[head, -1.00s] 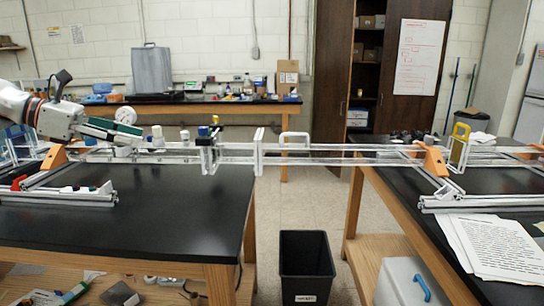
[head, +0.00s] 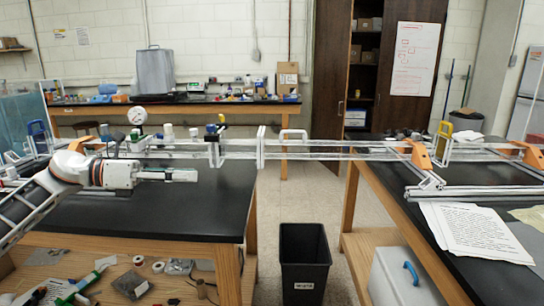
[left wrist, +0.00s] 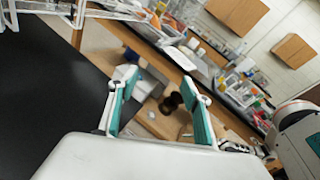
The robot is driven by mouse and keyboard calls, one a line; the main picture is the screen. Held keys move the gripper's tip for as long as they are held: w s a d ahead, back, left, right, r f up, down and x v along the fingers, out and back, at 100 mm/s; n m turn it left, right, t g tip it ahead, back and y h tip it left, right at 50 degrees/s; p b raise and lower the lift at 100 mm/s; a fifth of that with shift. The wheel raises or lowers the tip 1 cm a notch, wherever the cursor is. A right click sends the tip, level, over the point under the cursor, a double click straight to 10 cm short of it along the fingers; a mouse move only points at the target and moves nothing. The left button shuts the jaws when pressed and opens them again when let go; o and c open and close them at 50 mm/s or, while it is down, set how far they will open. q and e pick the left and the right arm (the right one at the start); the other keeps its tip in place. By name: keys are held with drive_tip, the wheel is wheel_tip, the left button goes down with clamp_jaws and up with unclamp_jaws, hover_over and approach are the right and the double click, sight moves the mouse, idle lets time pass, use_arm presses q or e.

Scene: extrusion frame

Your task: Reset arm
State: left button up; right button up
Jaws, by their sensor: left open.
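My left gripper (head: 182,174) is in front of the extrusion frame, over the left black table, pointing right. In the left wrist view its two green-padded fingers (left wrist: 157,108) stand apart with nothing between them. The extrusion frame (head: 340,150) is a long run of clear and white rails that bridges the gap between the two black tables. A round gauge (head: 137,115) and several small knobs stand on its left part. My right gripper is not in view.
Left black table (head: 150,215) has bare room at its front. A black bin (head: 304,262) stands on the floor between the tables. Papers (head: 470,232) lie on the right table (head: 395,195). A grey-white case (head: 400,280) sits below it.

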use_arm(q)
drive_tip(key=s+d+f+n+t+p, duration=0.2)
drive_tip(key=s+d+f+n+t, duration=0.25)
drive_tip(key=f+n, duration=0.5)
drive_tip(key=s+d+f+n+t+p, duration=0.1)
drive_tip(key=s+d+f+n+t, duration=0.35)
drive_tip(key=f+n, duration=0.5)
drive_tip(key=s+a+f+n+g+y+p, duration=0.1)
drive_tip(key=s+a+f+n+y, duration=0.1)
drive_tip(key=s+f+n+y, duration=0.2)
drive_tip(key=s+a+f+n+g+y+p, duration=0.1)
drive_tip(key=s+a+f+n+y, duration=0.2)
drive_tip(key=s+f+n, duration=0.8)
drive_tip(key=s+a+f+n+g+y+p, duration=0.1)
drive_tip(key=s+a+f+n+y, duration=0.2)
drive_tip(key=s+f+n+y, duration=0.2)
drive_tip(key=s+f+n, duration=0.3)
drive_tip(key=s+f, duration=0.4)
drive_tip(key=s, duration=0.2)
drive_tip(key=shift+s+g+y, duration=0.3)
drive_tip(key=shift+s+y, duration=0.05)
drive_tip(key=shift+y, duration=0.05)
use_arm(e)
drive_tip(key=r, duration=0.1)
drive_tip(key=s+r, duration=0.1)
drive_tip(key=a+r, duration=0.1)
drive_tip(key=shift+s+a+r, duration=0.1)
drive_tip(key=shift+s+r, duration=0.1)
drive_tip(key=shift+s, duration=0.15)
